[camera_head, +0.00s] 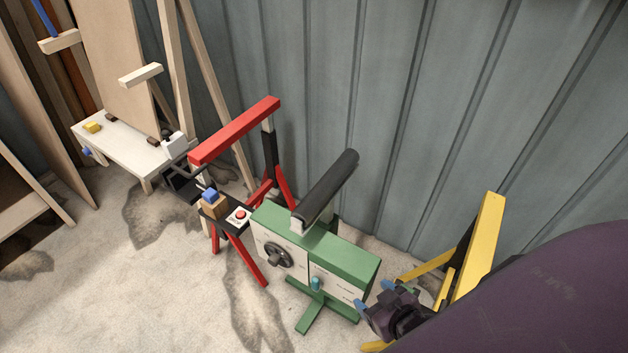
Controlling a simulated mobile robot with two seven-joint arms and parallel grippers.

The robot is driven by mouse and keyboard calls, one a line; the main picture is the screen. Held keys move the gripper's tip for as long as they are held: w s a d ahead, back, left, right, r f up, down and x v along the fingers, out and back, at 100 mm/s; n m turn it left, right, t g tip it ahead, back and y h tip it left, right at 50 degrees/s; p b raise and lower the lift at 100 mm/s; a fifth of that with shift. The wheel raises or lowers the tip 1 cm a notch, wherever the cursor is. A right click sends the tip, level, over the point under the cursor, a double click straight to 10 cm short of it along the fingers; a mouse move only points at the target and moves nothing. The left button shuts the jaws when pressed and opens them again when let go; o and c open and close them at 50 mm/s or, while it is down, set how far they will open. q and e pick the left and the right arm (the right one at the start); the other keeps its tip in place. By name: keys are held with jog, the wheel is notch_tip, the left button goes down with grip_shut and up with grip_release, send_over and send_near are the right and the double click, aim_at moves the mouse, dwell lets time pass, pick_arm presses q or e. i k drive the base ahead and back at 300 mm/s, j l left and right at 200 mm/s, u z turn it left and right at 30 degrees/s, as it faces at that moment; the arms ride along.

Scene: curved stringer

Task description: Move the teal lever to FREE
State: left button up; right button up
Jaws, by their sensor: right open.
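The teal lever (316,284) is a small upright knob on the front face of a green box-shaped machine (345,258), low and near the middle. White label plates lie on that face, but their lettering is too small to read, so I cannot tell the lever's setting. My right gripper (373,296) is dark with blue fingertips. It is open, at the right end of the green machine, to the right of the lever and apart from it. My purple right arm fills the lower right corner. My left gripper is not in view.
A black handwheel (278,256) is on the machine's front, left of the lever. A black roller (328,186) stands above it. A red stand (236,130) is at left, a yellow stand (478,247) at right. A corrugated wall (400,110) closes the back. Floor (180,300) is clear front left.

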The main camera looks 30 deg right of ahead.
aim_at(317, 285)
jog(key=z, duration=0.8)
jog(key=j, duration=0.8)
jog(key=k+j+z, duration=0.15)
jog(key=j, duration=1.4)
